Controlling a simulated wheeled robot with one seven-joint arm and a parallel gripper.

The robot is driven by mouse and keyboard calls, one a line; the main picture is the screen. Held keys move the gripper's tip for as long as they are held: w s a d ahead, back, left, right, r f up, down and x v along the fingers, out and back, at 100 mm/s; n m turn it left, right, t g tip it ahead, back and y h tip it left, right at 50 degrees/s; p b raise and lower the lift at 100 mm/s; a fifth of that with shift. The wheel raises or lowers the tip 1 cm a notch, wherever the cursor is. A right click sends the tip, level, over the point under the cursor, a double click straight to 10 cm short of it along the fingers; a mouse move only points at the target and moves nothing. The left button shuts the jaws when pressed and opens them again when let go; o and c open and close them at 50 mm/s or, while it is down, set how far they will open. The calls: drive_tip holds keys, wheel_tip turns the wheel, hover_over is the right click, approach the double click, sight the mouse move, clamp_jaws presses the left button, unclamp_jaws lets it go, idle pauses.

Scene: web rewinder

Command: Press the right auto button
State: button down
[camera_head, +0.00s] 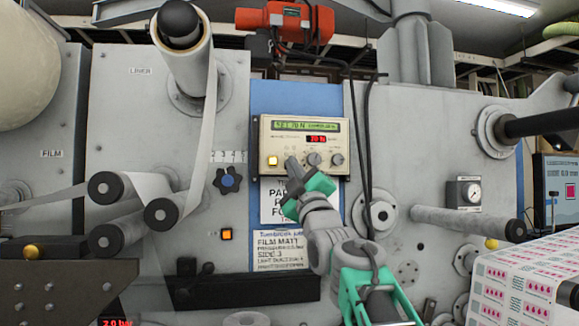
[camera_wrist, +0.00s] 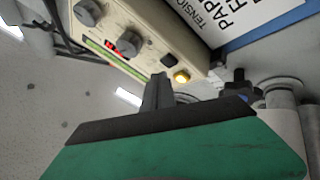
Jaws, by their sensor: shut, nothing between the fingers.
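A beige control panel (camera_head: 300,146) is mounted on the machine front. It carries a lit yellow button (camera_head: 272,160) at its left, with knobs (camera_head: 312,159) to the right. The yellow button also shows in the wrist view (camera_wrist: 181,76), with a small dark round spot (camera_wrist: 168,60) beside it. My gripper (camera_head: 291,163) is shut and empty, its fingertips just right of the yellow button in the head view. In the wrist view the fingertips (camera_wrist: 160,78) point at the panel beside the yellow button. Whether they touch the panel cannot be told. No "auto" label is readable.
A lit orange button (camera_head: 227,234) sits lower left, below a dark star-shaped knob (camera_head: 229,180). Black cables (camera_head: 367,130) hang right of the panel. Rollers (camera_head: 465,222) stick out on both sides. A paper sign (camera_head: 284,203) is below the panel.

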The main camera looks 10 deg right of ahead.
drive_tip(key=shift+w, duration=0.4)
drive_tip(key=shift+w, duration=0.35)
idle(0.4)
drive_tip(key=shift+s, duration=0.1)
drive_tip(key=s+b, duration=0.6)
drive_tip(key=s, duration=0.1)
drive_tip(key=shift+s, duration=0.2)
idle(0.5)
